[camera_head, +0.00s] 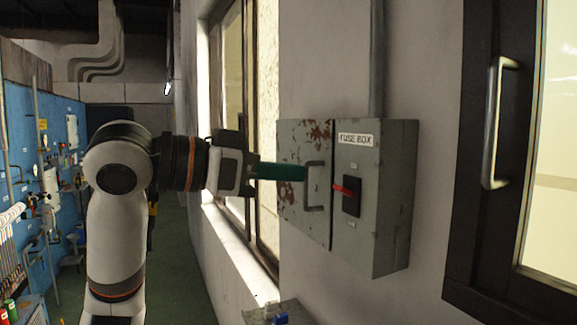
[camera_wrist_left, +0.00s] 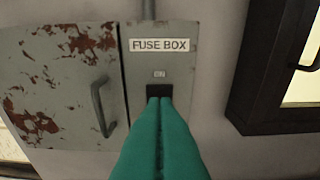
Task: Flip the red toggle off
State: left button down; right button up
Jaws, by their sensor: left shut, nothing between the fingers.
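The red toggle (camera_head: 345,190) sticks out of a black switch plate (camera_head: 352,197) on the front of the grey fuse box (camera_head: 385,205). In the left wrist view the black plate (camera_wrist_left: 158,90) shows just beyond my fingertips, and the toggle is hidden behind them. My left gripper (camera_head: 305,173) has green fingers, shut and empty, pointing right toward the fuse box. In the left wrist view its fingertips (camera_wrist_left: 159,100) overlap the plate; I cannot tell whether they touch the toggle. My right gripper is not in view.
A rusty grey door (camera_head: 292,215) with a handle (camera_head: 315,187) stands left of the switch, close to my fingers. A dark-framed window or door with a handle (camera_head: 493,125) is at the right. A conduit (camera_head: 377,60) rises above the box.

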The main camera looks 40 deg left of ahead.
aim_at(351, 178)
pick_arm(q)
jog(key=p+x, duration=0.2)
jog(key=x, duration=0.4)
jog(key=shift+w+d+r, duration=0.1)
jog(key=shift+w+d, duration=0.1)
jog(key=shift+w, duration=0.15)
jog(key=shift+w+d, duration=0.15)
jog(key=shift+w, duration=0.15)
jog(key=shift+f, duration=0.2)
